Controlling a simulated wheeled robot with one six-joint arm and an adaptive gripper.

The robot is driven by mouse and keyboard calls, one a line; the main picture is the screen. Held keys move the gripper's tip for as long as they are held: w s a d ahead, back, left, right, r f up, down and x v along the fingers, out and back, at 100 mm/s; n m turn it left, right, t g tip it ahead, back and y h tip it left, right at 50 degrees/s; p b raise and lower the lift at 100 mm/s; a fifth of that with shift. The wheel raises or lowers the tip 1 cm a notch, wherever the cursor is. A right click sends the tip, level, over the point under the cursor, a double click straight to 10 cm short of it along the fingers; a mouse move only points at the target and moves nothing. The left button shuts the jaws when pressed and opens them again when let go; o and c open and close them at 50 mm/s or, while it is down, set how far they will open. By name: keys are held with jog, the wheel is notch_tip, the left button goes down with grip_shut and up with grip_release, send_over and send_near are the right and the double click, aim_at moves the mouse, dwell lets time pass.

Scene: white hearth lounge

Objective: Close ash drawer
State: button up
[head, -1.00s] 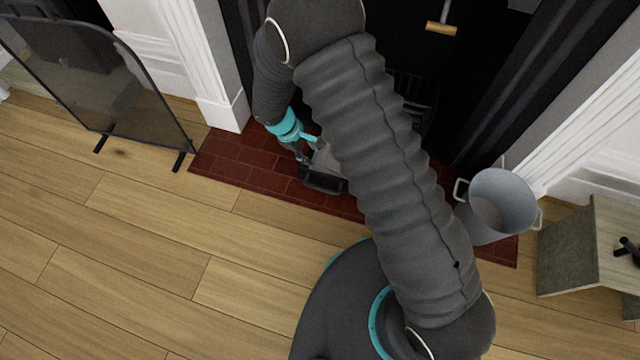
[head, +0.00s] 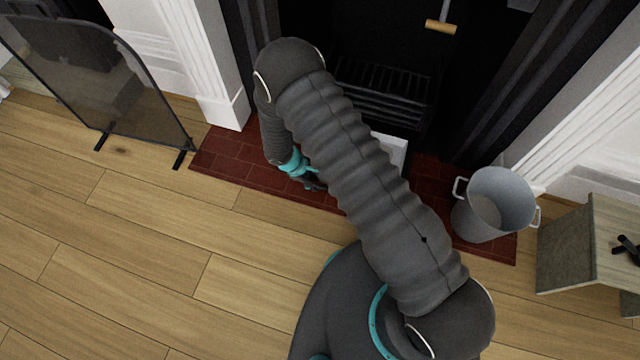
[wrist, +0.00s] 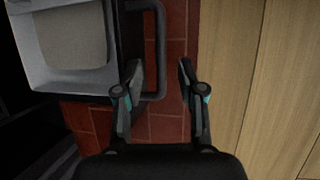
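The ash drawer (wrist: 75,45) shows at the upper left of the wrist view, pale grey inside and pulled out over the red hearth tiles. Its dark bar handle (wrist: 159,50) runs along its front. In the head view, a light grey part of the drawer (head: 392,152) shows to the right of my arm; its front is hidden behind the arm. My gripper (wrist: 161,68) is open, one finger on each side of the handle in the wrist picture. Whether it touches the handle I cannot tell. In the head view my gripper (head: 313,185) is low over the hearth, partly covered.
The black fireplace grate (head: 380,92) stands behind the drawer. A grey metal bucket (head: 490,212) stands on the hearth at right, near a wooden stool (head: 585,250). A dark fire screen (head: 100,85) stands at left. The wooden floor (head: 150,240) in front is clear.

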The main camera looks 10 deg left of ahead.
aim_at(322, 187)
jog(key=shift+x, duration=2)
grip_shut()
